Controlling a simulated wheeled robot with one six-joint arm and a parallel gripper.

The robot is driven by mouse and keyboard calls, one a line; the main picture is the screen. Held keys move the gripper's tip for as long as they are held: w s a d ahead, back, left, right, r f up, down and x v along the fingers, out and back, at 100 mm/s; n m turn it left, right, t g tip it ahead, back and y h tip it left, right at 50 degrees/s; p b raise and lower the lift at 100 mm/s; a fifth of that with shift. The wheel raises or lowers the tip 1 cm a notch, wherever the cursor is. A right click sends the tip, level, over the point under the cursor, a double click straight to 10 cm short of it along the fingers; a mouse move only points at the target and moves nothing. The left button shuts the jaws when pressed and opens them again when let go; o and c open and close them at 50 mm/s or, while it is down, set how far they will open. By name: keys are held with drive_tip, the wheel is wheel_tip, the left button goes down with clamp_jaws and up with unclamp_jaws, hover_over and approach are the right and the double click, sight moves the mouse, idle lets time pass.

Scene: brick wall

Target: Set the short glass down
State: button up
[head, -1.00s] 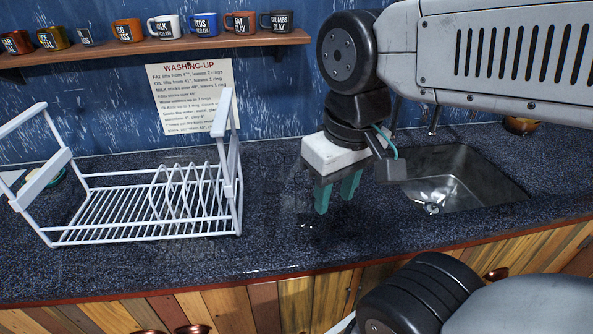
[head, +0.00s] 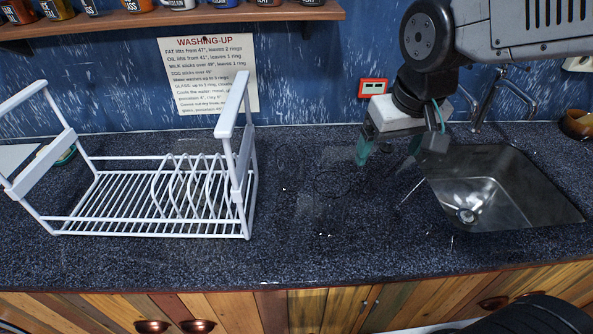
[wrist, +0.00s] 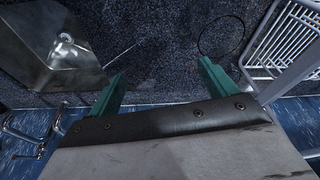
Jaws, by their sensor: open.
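My gripper (head: 386,158) is open, with nothing seen between its green fingers; it hangs above the counter between the dish rack and the sink. The wrist view also shows its two fingertips (wrist: 160,72) spread apart. A thin dark circular outline (head: 332,183) shows on the counter left of and nearer than the gripper, apart from the fingers. It also shows in the wrist view (wrist: 221,36). I cannot tell whether it is the rim of a clear short glass or only a ring mark. No other short glass is clearly visible on the counter.
A white dish rack (head: 130,228) stands on the left. A metal sink (head: 505,190) is sunk into the dark counter (head: 290,262) on the right, with a tap (head: 530,95) behind. The front counter is clear.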

sight(290, 164)
drive_tip(key=w+a+f+n+t+y, duration=0.1)
drive_tip(key=w+a+f, duration=0.3)
drive_tip(key=w+a, duration=0.3)
drive_tip(key=w+a+f+n, duration=0.1)
drive_tip(key=w+a+f, duration=0.3)
drive_tip(key=a, duration=0.4)
drive_tip(key=x, duration=0.8)
drive_tip(key=shift+w+a+r, duration=0.15)
drive_tip(key=shift+w+a, duration=0.1)
drive_tip(key=shift+a, duration=0.1)
drive_tip(key=c, duration=1.3)
drive_tip(key=shift+o, duration=0.2)
drive_tip(key=shift+r, duration=0.1)
